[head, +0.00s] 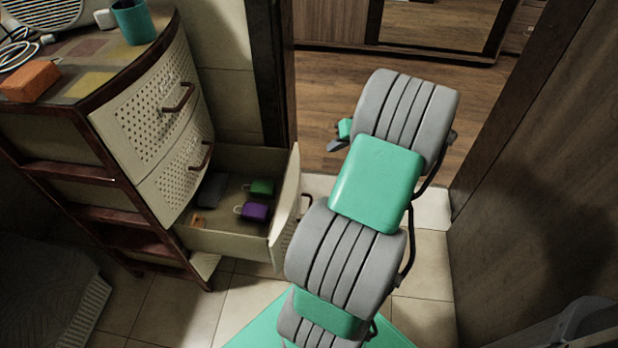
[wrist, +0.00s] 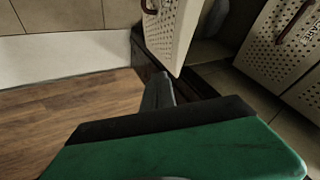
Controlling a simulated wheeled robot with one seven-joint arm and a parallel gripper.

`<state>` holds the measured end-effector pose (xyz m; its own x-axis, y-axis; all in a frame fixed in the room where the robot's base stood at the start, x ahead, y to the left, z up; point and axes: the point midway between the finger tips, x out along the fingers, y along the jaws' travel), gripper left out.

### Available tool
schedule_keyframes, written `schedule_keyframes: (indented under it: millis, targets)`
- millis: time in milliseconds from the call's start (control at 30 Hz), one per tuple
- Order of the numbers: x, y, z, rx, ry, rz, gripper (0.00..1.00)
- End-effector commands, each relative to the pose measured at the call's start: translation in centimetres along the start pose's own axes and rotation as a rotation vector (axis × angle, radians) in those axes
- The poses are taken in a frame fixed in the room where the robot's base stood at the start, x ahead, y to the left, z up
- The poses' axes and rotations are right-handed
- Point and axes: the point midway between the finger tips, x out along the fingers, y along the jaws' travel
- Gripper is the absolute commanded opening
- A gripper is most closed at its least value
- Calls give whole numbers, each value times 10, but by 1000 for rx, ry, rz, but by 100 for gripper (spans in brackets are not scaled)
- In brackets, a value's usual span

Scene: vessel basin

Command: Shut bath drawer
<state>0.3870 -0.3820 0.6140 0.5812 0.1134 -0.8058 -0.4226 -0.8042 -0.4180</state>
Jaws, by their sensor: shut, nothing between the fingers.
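The bath drawer (head: 230,245) is the lowest drawer of a cream cabinet and stands pulled far out. Its front panel (head: 287,215) faces right and has a brown handle (head: 306,205), partly hidden behind my arm. In the wrist view the panel (wrist: 176,30) is at the upper middle, with a handle (wrist: 149,7) at the top edge. My gripper (head: 337,145) shows only in part, to the right of the drawer's far corner. Its shut, empty fingers (wrist: 160,90) end close to the panel's lower edge in the wrist view. I cannot tell whether they touch.
The drawer holds a purple padlock-like item (head: 255,211), a green one (head: 262,187) and a dark flat item. The two drawers above (head: 150,110) are closed. An orange block (head: 30,80) and a teal cup (head: 133,22) stand on top. A dark wooden panel (head: 535,140) bounds the right side.

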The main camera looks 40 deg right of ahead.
Motion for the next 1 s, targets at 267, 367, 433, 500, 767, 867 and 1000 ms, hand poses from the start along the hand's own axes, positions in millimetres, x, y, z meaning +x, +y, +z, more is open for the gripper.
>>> schedule_keyframes:
  millis: [267,367,433,500,767,867,1000]
  targets:
    - [30,12,3,12,14,-7,0]
    - [52,12,3,12,13,-6,0]
    - [68,12,3,12,12,-6,0]
    - [84,12,3,12,13,-5,0]
    - [115,-13,0,9,14,-4,0]
    - [118,-21,0,12,15,-3,0]
    - [119,-24,0,13,15,-2,0]
